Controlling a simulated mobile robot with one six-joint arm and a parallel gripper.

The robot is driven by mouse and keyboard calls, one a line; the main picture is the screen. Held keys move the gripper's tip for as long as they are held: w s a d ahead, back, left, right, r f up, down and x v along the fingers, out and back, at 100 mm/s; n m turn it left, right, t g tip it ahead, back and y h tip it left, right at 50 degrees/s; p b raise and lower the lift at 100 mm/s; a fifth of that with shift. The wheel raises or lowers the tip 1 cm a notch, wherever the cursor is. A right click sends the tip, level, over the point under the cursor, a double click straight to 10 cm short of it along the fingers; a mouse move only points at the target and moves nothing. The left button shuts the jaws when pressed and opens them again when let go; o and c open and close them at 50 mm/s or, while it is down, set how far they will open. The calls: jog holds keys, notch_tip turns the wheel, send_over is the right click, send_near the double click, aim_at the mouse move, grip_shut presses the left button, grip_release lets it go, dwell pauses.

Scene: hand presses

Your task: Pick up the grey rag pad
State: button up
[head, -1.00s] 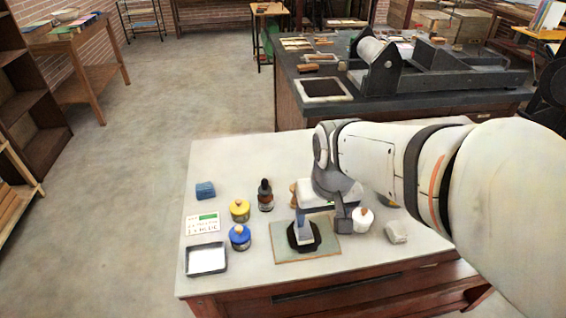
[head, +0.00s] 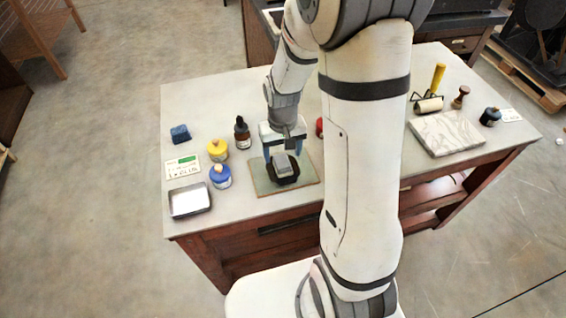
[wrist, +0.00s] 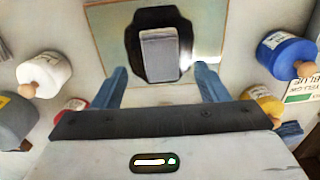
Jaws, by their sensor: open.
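My gripper (head: 283,152) is open over the front of the table, its blue fingers pointing down. In the wrist view its fingers (wrist: 162,80) stand well apart and hold nothing. A smooth grey block (wrist: 160,52) lies on a dark eight-sided plate (wrist: 138,60), just ahead of the fingers; it also shows in the head view (head: 284,167). I cannot tell whether this block is the rag pad. A crumpled grey pad at the table's right in the earlier head view is now hidden behind my arm.
The plate lies on a greenish mat (head: 262,188). To its left stand a blue jar (head: 221,177), a yellow jar (head: 218,151), a dark bottle (head: 242,134), a blue pad (head: 180,133) and a tray (head: 189,211). A white jar (wrist: 45,75) is near the fingers.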

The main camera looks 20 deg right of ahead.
aim_at(282, 160)
notch_tip(282, 160, down, 4)
jog(key=shift+f, duration=0.1)
jog(key=c, duration=1.1)
notch_tip(282, 160, up, 10)
jog(key=shift+r, duration=0.1)
jog(key=shift+c, duration=0.3)
